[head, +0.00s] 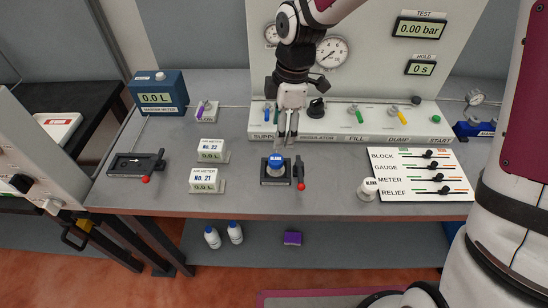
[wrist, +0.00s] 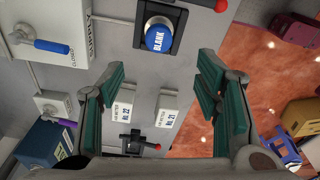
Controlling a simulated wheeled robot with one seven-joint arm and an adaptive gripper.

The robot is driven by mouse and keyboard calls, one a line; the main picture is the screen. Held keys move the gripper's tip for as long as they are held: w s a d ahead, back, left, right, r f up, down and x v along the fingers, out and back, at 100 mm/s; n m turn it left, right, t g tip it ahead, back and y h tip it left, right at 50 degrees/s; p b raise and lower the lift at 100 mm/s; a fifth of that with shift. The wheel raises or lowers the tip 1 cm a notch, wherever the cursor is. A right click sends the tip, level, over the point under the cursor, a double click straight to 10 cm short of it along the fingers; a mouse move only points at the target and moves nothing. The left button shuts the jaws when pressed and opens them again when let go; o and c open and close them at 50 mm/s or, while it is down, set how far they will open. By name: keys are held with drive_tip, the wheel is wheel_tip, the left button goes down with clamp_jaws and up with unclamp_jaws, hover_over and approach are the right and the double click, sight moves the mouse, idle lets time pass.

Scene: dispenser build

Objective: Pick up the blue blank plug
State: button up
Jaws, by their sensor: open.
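The blue blank plug (head: 276,160) sits in a black clamp fixture (head: 266,181) with a red-tipped lever, near the front middle of the bench. In the wrist view the plug (wrist: 158,38) shows its "BLANK" label at the top, beyond the fingertips. My gripper (head: 286,142) points down just above and slightly behind the plug in the head view. Its green-padded fingers (wrist: 162,80) are spread in the wrist view, with nothing between them. The gripper appears apart from the plug.
Two white meter boxes, No. 22 (head: 212,151) and No. 21 (head: 206,181), stand left of the plug. An empty-looking clamp fixture (head: 136,165) lies farther left. A white knob-like part (head: 368,189) and a slider board (head: 421,174) are right. The valve panel (head: 345,127) runs behind.

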sight(276, 159)
drive_tip(key=f, duration=0.7)
drive_tip(key=shift+s+a, duration=0.15)
drive_tip(key=shift+a, duration=0.25)
drive_tip(key=shift+a+f+p, duration=0.2)
drive_tip(key=shift+f+p, duration=0.6)
drive_tip(key=shift+f, duration=2.25)
drive_tip(key=shift+c, duration=0.6)
drive_tip(key=c, duration=1.2)
